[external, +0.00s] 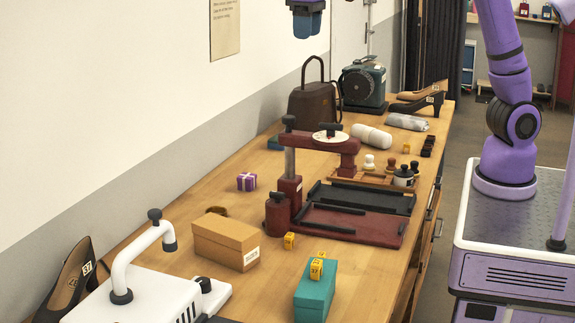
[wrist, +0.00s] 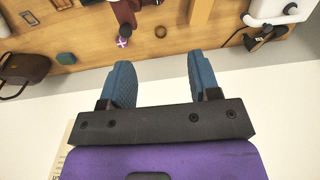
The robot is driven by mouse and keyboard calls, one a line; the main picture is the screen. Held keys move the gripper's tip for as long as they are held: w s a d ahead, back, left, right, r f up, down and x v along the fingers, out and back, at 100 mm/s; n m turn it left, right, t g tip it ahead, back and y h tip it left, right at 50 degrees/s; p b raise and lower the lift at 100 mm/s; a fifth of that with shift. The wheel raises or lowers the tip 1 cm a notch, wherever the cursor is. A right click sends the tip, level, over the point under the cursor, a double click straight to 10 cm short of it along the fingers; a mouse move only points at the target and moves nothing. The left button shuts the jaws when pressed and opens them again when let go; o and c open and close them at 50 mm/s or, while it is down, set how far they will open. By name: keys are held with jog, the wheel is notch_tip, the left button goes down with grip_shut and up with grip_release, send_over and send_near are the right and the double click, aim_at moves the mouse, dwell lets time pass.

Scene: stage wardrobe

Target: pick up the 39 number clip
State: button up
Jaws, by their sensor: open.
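Several small yellow number clips show in the external view. One clip (external: 289,240) lies on the table beside the tan box. Another clip (external: 317,268) is on the teal box, and its digits look like 37. A third clip (external: 406,148) is farther back near the white roll. I cannot read which one is 39. My gripper (external: 307,22) hangs high at the top of the external view, above and apart from the table. In the wrist view my gripper (wrist: 159,62) has its blue fingers apart with nothing between them.
A maroon press (external: 325,140) stands mid-table. The tan box (external: 226,240), teal box (external: 316,300) and white machine (external: 140,295) crowd the front. A brown bag (external: 313,103) and green machine (external: 363,85) are at the back.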

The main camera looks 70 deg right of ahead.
send_over(291, 235)
notch_tip(291, 235, down, 3)
jog(key=f, duration=4.1)
jog(key=shift+s+d+f, duration=0.15)
jog(key=shift+s+f, duration=0.15)
jog(key=shift+s, duration=0.05)
jog(key=shift+w+a+f, duration=0.1)
jog(key=shift+w+f, duration=0.05)
jog(key=shift+f, duration=1.15)
jog(key=shift+w+a+f, duration=0.1)
jog(key=shift+w+f, duration=0.05)
jog(key=shift+f, duration=1.15)
jog(key=shift+c, duration=0.4)
jog(key=c, duration=0.9)
